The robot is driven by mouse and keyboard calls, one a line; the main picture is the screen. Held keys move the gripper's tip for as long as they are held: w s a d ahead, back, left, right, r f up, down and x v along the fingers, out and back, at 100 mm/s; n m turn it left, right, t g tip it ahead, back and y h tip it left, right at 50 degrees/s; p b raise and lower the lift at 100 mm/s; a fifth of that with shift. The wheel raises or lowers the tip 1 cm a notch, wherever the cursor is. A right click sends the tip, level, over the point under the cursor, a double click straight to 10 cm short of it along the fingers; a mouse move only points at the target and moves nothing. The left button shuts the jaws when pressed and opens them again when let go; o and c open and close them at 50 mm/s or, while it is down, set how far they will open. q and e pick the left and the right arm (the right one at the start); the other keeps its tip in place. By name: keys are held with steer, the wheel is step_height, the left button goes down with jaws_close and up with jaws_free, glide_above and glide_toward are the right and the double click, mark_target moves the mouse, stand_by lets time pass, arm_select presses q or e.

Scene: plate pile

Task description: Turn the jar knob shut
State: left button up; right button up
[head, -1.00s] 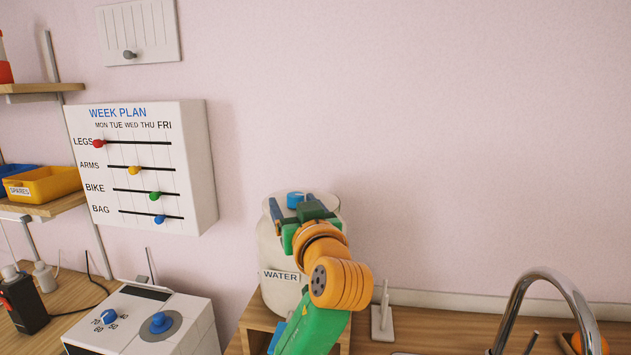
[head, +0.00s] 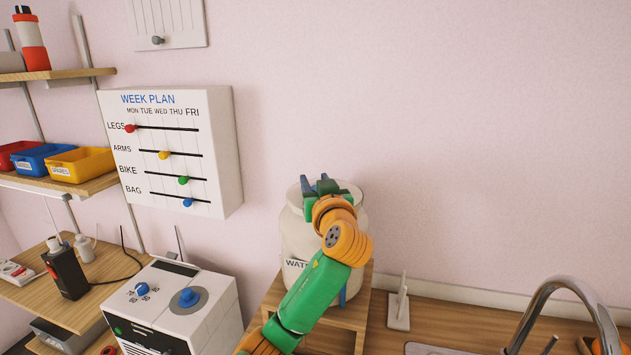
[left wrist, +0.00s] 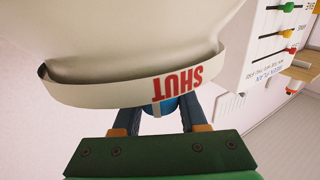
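The white jar (head: 296,238) stands on a wooden stand and carries a WATER label, partly covered by my left arm. My left gripper (head: 321,186) is at the jar's top in the head view and hides the knob there. In the left wrist view, the lid rim (left wrist: 90,92) bears the word SHUT in red, upside down. The blue knob (left wrist: 158,108) shows just past the rim, between the two dark fingers of my left gripper (left wrist: 158,118). The fingertips are partly hidden by the rim, so I cannot tell whether they touch the knob. My right gripper is not in view.
The wooden stand (head: 343,315) is under the jar. A white appliance with blue knobs (head: 210,312) is at left. A week plan board (head: 228,150) hangs on the wall. A small white upright holder (head: 399,312) and a curved tap (head: 545,290) are at right.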

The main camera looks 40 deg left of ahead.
arm_select(q)
jaws_close()
